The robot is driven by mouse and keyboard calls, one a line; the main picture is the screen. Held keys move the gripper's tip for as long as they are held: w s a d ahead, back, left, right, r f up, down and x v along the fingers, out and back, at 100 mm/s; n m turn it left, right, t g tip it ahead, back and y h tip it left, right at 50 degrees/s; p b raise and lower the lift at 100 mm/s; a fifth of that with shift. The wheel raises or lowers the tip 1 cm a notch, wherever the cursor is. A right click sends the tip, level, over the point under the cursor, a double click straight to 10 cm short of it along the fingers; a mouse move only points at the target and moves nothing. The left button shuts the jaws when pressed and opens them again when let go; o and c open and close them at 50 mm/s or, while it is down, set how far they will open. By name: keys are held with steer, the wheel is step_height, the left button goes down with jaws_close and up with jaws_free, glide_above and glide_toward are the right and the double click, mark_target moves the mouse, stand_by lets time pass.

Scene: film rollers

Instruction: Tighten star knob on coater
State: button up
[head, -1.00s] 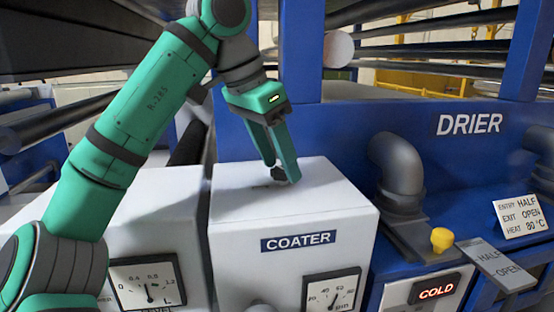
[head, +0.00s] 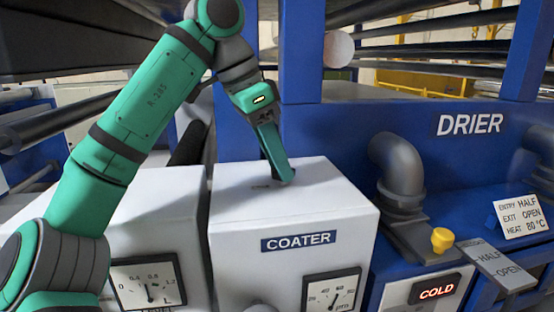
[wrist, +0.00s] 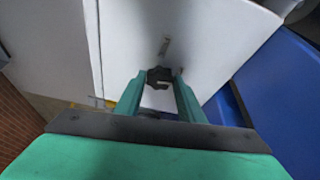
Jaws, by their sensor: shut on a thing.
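The coater (head: 290,212) is a white box with a blue COATER label on its front. The dark star knob (wrist: 160,77) is on the coater's top and shows in the wrist view between my fingertips. In the head view my fingers hide the knob. My gripper (head: 281,180) points down at the coater's top and is shut on the knob; it also shows in the wrist view (wrist: 157,80). A small slot-like mark (wrist: 164,46) lies on the top beside the knob.
The blue drier (head: 470,150) stands to the right, with a grey elbow pipe (head: 398,165) and a yellow knob (head: 441,240). A gauge (head: 332,291) is on the coater's front. Another white box (head: 160,215) stands close on the left. Rollers run overhead.

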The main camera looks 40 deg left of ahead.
steer(key=shift+w+m, duration=0.15)
steer(key=shift+m, duration=0.35)
steer(key=o, duration=1)
steer(key=shift+w, duration=0.1)
steer(key=shift+o, duration=0.2)
steer(key=shift+a, duration=0.1)
steer(key=v, duration=0.7)
steer(key=shift+r, duration=0.2)
